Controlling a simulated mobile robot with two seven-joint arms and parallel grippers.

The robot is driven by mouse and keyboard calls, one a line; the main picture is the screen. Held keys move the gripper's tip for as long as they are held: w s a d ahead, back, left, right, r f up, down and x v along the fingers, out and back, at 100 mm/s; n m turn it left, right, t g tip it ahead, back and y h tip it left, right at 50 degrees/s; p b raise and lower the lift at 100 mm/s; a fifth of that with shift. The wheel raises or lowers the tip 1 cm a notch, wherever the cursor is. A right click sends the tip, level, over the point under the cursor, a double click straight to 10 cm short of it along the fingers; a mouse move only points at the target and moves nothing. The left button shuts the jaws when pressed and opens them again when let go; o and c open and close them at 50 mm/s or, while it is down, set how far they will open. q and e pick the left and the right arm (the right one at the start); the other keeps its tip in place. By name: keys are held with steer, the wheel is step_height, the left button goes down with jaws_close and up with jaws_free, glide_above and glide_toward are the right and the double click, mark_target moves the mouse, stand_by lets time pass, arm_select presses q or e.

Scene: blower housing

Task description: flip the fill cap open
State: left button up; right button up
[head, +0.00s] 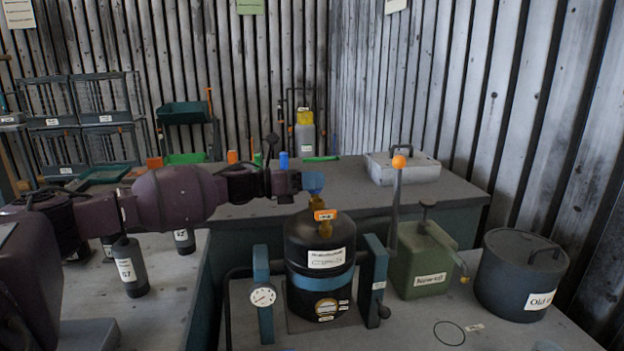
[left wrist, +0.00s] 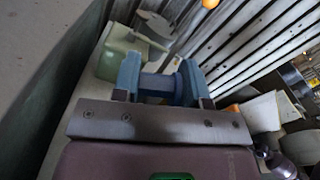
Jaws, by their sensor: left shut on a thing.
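The black tank (head: 303,252) with a blue band stands upright in a frame on the bench, with a brass fitting (head: 325,229) and an orange tag (head: 325,214) on top. My left gripper (head: 312,182) comes in level from the left and is just above the fitting. In the left wrist view its blue fingers are shut on a blue-grey part (left wrist: 158,84), which looks like the fill cap. The fingers hide most of this part, and I cannot tell how far it is tilted. My right gripper is in neither view.
A lever with an orange ball (head: 399,162) rises right of the tank, beside a green can (head: 424,262) and a dark lidded pot (head: 521,275). A gauge (head: 263,296) sits front left. A grey case (head: 402,168) lies on the bench behind.

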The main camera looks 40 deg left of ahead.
arm_select(q)
steer(key=shift+a+f, duration=0.1)
steer(key=shift+f, duration=0.05)
steer(key=o, duration=0.7)
steer(key=shift+w, duration=0.1)
steer(key=shift+o, duration=0.6)
steer(key=shift+a+f, duration=0.1)
steer(key=shift+r, duration=0.35)
step_height(320, 180, up, 19)
steer(key=p, duration=0.1)
steer(key=shift+r, duration=0.2)
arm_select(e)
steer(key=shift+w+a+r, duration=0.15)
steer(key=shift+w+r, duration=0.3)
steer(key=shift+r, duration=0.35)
